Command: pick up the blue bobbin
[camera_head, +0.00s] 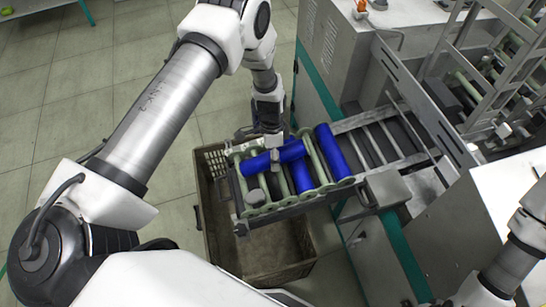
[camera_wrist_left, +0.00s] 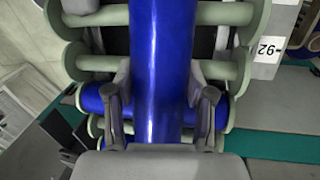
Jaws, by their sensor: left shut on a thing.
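My left gripper (camera_head: 273,152) reaches down from above onto a blue bobbin (camera_head: 290,150) lying crosswise over the pale green rollers. In the left wrist view the fingers of my left gripper (camera_wrist_left: 162,105) are shut on both sides of this bobbin (camera_wrist_left: 162,50), which runs up the picture between them. A second blue bobbin (camera_head: 301,177) lies beneath and across it; its ends show in the left wrist view (camera_wrist_left: 93,98). A third blue bobbin (camera_head: 332,150) lies to the right along the rollers. Part of my right arm shows at lower right, but its gripper is out of view.
The pale green rollers (camera_head: 316,158) belong to a grey machine (camera_head: 408,140) on the right. A brown crate (camera_head: 262,258) stands below the roller end. A metal rack rises at upper right. Tiled floor (camera_head: 120,60) is open at upper left.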

